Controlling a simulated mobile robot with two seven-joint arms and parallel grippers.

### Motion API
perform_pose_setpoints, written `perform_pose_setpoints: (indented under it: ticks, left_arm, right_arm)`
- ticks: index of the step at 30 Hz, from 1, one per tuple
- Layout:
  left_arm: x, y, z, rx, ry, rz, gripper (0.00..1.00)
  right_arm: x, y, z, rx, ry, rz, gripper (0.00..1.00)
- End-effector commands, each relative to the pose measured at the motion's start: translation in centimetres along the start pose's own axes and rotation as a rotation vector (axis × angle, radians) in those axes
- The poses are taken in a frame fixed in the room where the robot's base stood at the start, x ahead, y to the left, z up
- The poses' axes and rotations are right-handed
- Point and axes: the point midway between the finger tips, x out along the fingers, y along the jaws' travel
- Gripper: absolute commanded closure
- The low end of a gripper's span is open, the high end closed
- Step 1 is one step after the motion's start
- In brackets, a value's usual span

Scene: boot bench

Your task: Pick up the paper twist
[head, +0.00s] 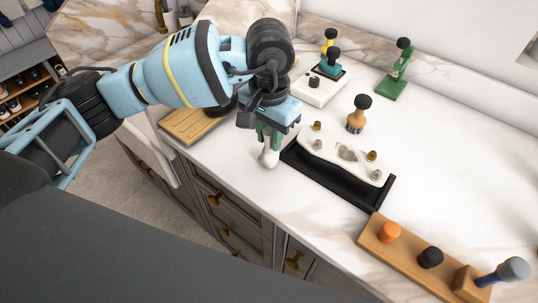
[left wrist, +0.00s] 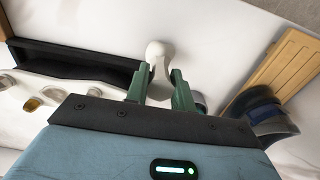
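A white piece with a rounded end and a narrower neck, which I take to be the paper twist (head: 268,157), is at the counter's near edge, left of the black tray. My left gripper (head: 269,138) is right above it, with green fingers pointing down around its upper part. In the left wrist view the paper twist (left wrist: 158,52) shows between the two fingertips (left wrist: 160,72). The fingers stand apart, and a narrow gap shows beside the neck; contact is hard to judge. Its top is hidden by the gripper in the head view. My right gripper is not in view.
A black tray (head: 370,195) with a white marbled holder (head: 343,153) lies just right of the gripper. A wooden board (head: 188,125) with a dark round thing is to the left. A wooden block (head: 405,262) with knobs is at front right. Stamps and tools stand behind.

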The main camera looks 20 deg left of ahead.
Motion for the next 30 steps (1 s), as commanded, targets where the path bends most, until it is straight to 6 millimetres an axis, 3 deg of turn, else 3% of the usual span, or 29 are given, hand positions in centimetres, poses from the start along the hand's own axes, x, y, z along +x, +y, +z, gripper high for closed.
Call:
perform_pose_setpoints:
  ticks: [3,16,24,30]
  left_arm:
    - [0.0,0.0,0.0,0.000,0.000,0.000,0.95]
    - [-0.4,0.0,0.0,0.000,0.001,0.000,0.96]
    - [-3.4,0.0,-0.1,0.002,0.003,0.001,0.96]
    - [-3.8,1.0,3.7,0.006,0.000,0.002,0.96]
  right_arm:
    - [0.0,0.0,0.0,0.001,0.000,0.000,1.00]
    - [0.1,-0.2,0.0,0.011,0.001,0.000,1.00]
    - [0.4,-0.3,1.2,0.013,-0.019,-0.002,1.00]
    - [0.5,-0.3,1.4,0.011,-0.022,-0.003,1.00]
